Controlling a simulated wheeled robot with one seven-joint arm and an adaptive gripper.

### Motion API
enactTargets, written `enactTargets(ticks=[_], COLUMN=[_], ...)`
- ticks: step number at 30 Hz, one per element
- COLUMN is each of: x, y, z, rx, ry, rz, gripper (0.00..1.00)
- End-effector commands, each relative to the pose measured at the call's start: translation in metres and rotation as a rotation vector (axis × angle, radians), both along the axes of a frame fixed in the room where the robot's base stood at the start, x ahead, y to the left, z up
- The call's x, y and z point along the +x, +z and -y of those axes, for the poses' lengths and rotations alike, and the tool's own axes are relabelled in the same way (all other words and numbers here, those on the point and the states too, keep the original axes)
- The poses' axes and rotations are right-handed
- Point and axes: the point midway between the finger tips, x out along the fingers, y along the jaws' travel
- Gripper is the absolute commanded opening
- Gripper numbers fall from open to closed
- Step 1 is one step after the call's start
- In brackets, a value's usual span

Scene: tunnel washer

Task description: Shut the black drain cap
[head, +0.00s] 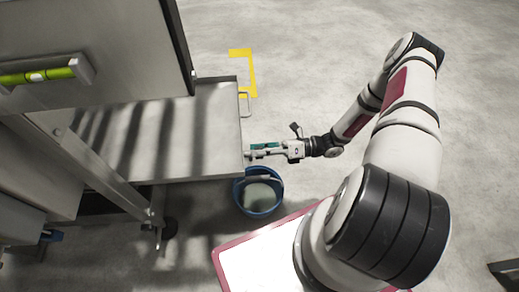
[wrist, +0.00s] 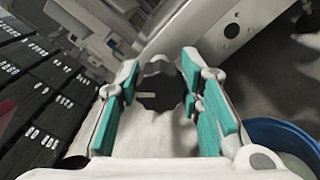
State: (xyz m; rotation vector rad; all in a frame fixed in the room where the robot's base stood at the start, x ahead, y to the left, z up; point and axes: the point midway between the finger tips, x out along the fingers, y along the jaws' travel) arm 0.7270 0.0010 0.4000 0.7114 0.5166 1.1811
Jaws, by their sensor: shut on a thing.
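The black drain cap (wrist: 158,86) shows in the wrist view as a dark, lobed knob with a small pale mark on its face. It sits between the teal-padded fingers of my gripper (wrist: 160,78), which is shut on it. In the head view my gripper (head: 256,151) is at the right edge of the grey metal tray, just above the blue bucket. The cap is hidden from the head view. I cannot tell how far the cap is turned.
A blue bucket (head: 238,199) with pale liquid stands on the floor below my gripper; it also shows in the wrist view (wrist: 252,128). The metal tray (head: 208,125) and machine frame fill the left. Open floor (head: 310,60) lies right of the yellow floor mark (head: 250,70).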

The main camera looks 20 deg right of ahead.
Motion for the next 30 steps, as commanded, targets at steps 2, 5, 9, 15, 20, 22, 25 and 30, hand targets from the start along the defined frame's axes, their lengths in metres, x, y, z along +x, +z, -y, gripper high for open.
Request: enactTargets(ticks=[2, 5, 9, 15, 20, 22, 25, 30], x=[0.0005, 0.0007, 0.0008, 0.0011, 0.0014, 0.0013, 0.0014, 0.0017], y=[-0.0003, -0.0007, -0.0017, -0.0026, -0.0029, -0.0032, -0.0034, -0.0034], z=[-0.0001, 0.0, 0.0002, 0.0004, 0.0003, 0.0005, 0.0006, 0.0006], rx=[0.021, 0.05, 0.09, 0.144, 0.181, 0.192, 0.207, 0.225], ry=[0.001, 0.001, 0.0, 0.0, 0.0, 0.0, 0.0, -0.001], rz=[-0.07, -0.159, -0.286, -0.452, -0.561, -0.6, -0.646, -0.697], gripper=[0.06, 0.06, 0.05, 0.05, 0.05, 0.05, 0.05, 0.05])
